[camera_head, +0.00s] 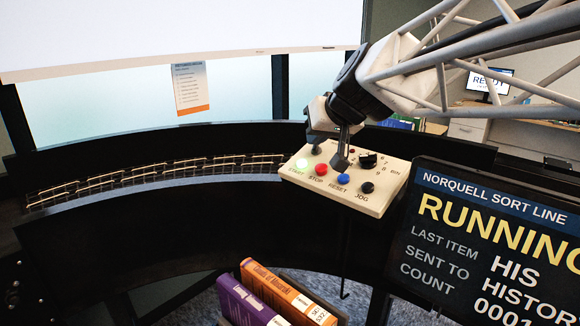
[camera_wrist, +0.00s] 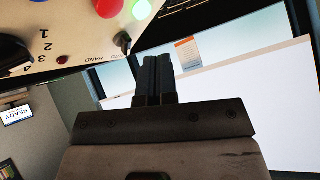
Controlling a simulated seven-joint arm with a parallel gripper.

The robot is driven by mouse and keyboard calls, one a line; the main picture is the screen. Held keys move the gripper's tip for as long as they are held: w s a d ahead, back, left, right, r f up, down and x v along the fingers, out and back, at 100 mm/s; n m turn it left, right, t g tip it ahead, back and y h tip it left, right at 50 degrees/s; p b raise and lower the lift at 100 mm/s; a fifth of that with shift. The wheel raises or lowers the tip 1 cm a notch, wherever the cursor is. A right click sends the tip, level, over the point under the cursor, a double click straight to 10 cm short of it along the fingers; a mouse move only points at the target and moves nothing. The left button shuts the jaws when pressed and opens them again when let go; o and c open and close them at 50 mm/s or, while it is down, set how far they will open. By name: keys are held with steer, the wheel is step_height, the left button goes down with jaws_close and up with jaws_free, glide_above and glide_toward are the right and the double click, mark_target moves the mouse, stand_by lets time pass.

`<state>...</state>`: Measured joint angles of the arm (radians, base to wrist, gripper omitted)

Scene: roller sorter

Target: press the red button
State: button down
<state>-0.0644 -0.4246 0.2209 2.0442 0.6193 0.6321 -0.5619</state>
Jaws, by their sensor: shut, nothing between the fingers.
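The red button (camera_head: 321,169) sits on the sloping cream control panel (camera_head: 376,205), above the label STOP. It lies between the lit green START button (camera_head: 302,164) and the blue RESET button (camera_head: 343,179). My gripper (camera_head: 340,164) is shut and empty, pointing down over the panel. In the head view its tip appears just above the blue button and right of the red one; the exact height gap is hard to tell. In the wrist view the red button (camera_wrist: 108,7) is cut by the top edge, and my shut fingertips (camera_wrist: 154,58) are below it in the picture.
A black JOG button (camera_head: 367,187) and a black numbered knob (camera_head: 368,160) are also on the panel. A screen (camera_head: 480,245) reads RUNNING. A curved roller track (camera_head: 150,178) runs left. Purple (camera_head: 250,302) and orange (camera_head: 285,293) books stand below.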

mark_target(321, 168)
steer(key=shift+w+d+f, duration=0.15)
steer(key=shift+f, duration=0.55)
steer(key=shift+w+d+f, duration=0.2)
steer(key=shift+f, duration=0.45)
steer(key=shift+w+d+f, duration=0.15)
steer(key=shift+f, duration=0.55)
steer(key=shift+w+d+f, duration=0.1)
steer(key=shift+d+f, duration=0.05)
steer(key=shift+f, duration=0.25)
steer(key=shift+w+d+f, duration=0.1)
steer(key=shift+f, duration=0.3)
stand_by(1.8)
steer(key=shift+r, duration=0.2)
steer(key=shift+s+a+r, duration=0.2)
steer(key=shift+a+r, duration=0.05)
steer(key=shift+r, duration=0.35)
steer(key=shift+r, duration=0.1)
steer(key=shift+s+a+r, duration=0.2)
steer(key=shift+r, duration=0.55)
steer(key=shift+s+a+r, duration=0.2)
steer(key=shift+r, duration=0.55)
steer(key=shift+s+a+r, duration=0.2)
steer(key=shift+r, duration=0.55)
steer(key=shift+s, duration=0.1)
